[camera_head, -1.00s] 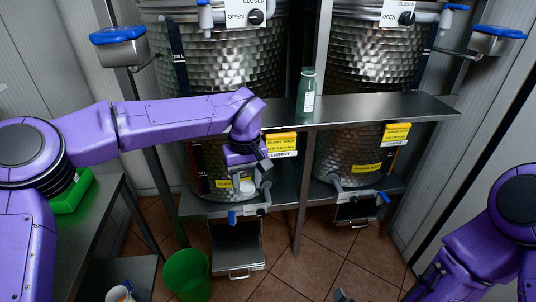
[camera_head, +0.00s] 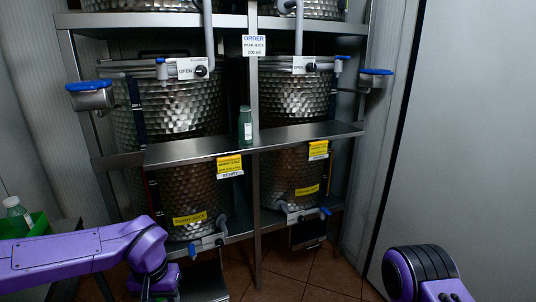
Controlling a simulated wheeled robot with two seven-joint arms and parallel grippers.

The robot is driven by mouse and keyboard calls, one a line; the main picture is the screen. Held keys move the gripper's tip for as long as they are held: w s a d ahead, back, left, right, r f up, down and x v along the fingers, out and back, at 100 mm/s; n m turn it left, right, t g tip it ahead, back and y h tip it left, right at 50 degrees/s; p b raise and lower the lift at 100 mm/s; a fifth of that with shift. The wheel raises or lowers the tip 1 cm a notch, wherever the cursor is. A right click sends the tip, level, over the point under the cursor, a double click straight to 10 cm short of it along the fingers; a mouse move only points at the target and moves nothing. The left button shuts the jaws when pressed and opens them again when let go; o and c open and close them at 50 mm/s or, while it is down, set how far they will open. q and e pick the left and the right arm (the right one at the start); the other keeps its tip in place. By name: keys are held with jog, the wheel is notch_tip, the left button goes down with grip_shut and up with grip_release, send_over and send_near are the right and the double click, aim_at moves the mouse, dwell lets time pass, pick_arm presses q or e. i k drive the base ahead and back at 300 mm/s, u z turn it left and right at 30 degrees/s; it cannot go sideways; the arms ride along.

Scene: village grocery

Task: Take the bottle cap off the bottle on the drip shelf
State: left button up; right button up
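A small dark green bottle (camera_head: 245,126) with a pale label stands upright on the narrow metal shelf (camera_head: 196,150) in front of the two steel tanks. Its top is greenish; I cannot make out clearly whether a cap is on it. My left arm reaches in at the lower left, with its gripper (camera_head: 148,291) hanging low at the bottom edge, well below and left of the bottle.
Two hammered steel tanks (camera_head: 182,107) have taps and OPEN/CLOSED dials. An order sign (camera_head: 254,45) hangs on the middle post. Blue-lidded metal boxes (camera_head: 91,95) stick out at the sides. A green crate (camera_head: 38,224) with a bottle (camera_head: 17,214) stands at left.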

aim_at(246, 119)
jog(key=z, duration=0.65)
jog(key=i, duration=0.8)
jog(key=u, duration=0.1)
